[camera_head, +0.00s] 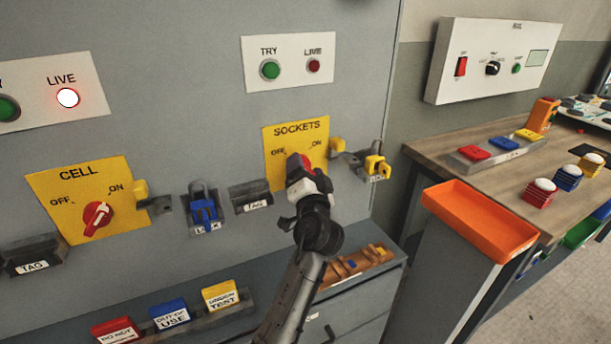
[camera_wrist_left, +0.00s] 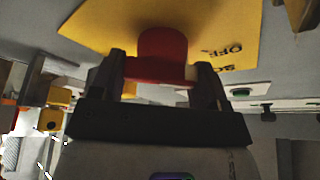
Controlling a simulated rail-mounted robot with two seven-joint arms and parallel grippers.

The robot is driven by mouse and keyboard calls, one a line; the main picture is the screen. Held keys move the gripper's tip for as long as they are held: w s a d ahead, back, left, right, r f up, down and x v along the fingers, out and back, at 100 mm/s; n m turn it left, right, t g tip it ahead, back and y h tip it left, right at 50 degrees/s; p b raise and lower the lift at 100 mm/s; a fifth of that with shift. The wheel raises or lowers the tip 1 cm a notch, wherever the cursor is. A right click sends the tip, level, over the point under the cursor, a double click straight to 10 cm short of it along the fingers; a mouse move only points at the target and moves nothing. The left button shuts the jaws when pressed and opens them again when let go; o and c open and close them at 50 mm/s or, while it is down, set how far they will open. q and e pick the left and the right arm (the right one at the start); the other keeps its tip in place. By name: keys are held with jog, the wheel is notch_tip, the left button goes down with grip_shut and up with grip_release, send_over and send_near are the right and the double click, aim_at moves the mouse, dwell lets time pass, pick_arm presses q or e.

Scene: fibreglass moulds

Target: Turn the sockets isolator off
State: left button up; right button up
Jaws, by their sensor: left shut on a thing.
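The yellow SOCKETS isolator plate (camera_head: 312,132) is on the grey panel, with OFF printed at its left and ON at its right. It also shows in the left wrist view (camera_wrist_left: 100,22). My left gripper (camera_head: 302,178) is in front of the plate's lower middle, hiding much of the knob. In the left wrist view, the red knob (camera_wrist_left: 162,55) sits between the fingers of my left gripper (camera_wrist_left: 160,82), which is shut on it. I cannot tell which mark the knob points to. My right gripper is not in view.
The CELL isolator (camera_head: 97,218) is at left. A blue lock (camera_head: 204,211) and a TAG holder (camera_head: 251,197) are left of my gripper; a yellow lock (camera_head: 376,166) is to its right. Below is a ledge with coloured signs (camera_head: 170,313). An orange tray (camera_head: 480,219) stands at right.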

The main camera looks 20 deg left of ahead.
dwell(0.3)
pick_arm(q)
jog(key=o, duration=0.9)
jog(key=shift+s, duration=0.1)
jog(key=shift+p+v, duration=1.65)
jog(key=shift+v, duration=5.15)
jog(key=shift+d, duration=0.1)
